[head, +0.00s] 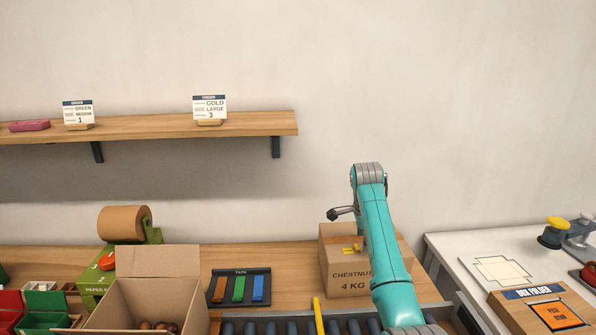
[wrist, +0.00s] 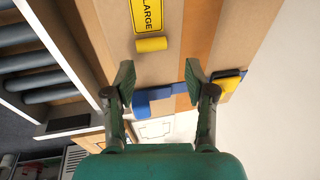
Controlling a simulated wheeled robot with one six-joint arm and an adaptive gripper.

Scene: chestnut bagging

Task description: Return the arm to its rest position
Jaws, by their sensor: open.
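My arm is turquoise with grey joints and rises from the bottom of the head view, bent at the top. My gripper (wrist: 160,85) shows in the wrist view with its two dark fingers spread apart and nothing between them. In the head view only a small dark part at the arm's end shows left of the top joint. The cardboard chestnut carton (head: 340,280) stands behind my arm, partly hidden by it. In the wrist view a cardboard surface (wrist: 205,50) with a yellow LARGE label (wrist: 147,14) lies beyond the fingers; I cannot tell the gap.
A roller conveyor (head: 270,327) runs along the front. An open cardboard box (head: 160,290) and a tape tray (head: 239,289) are on the left. A wooden shelf (head: 170,127) hangs at upper left. A white table (head: 450,246) is on the right. The wall space above my arm is clear.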

